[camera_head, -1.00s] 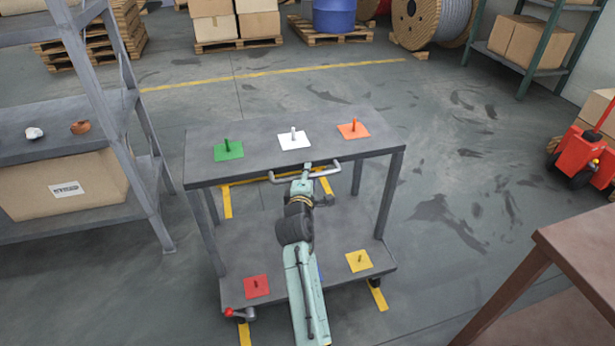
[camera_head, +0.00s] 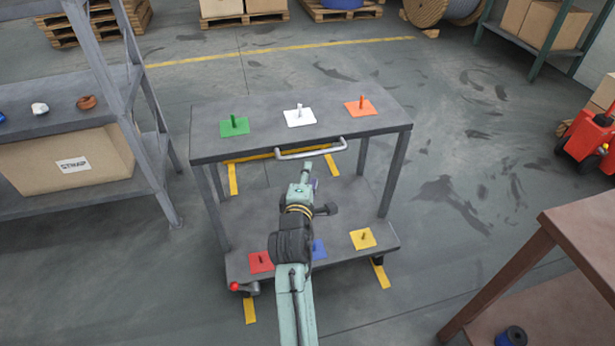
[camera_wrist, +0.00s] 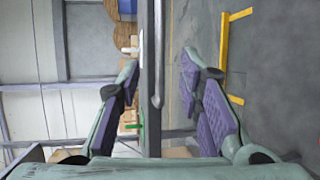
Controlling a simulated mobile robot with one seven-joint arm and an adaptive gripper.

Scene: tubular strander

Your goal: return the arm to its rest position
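My arm reaches forward from the bottom of the head view, with my gripper (camera_head: 307,172) in front of the grey cart (camera_head: 255,147). In the wrist view my gripper (camera_wrist: 160,88) has its two purple-padded fingers spread wide, with nothing held between the pads. The cart's handle (camera_head: 312,151) is just beyond my gripper in the head view, and they look apart. In the wrist view the handle (camera_wrist: 158,55) shows as an upright bar between the fingers, beyond them.
The cart's top carries green (camera_head: 234,126), white (camera_head: 299,117) and orange (camera_head: 361,108) peg plates. Its lower shelf holds red (camera_head: 261,262), blue (camera_head: 319,249) and yellow (camera_head: 362,239) ones. A shelf rack (camera_head: 85,180) stands left, a brown table (camera_head: 570,225) right.

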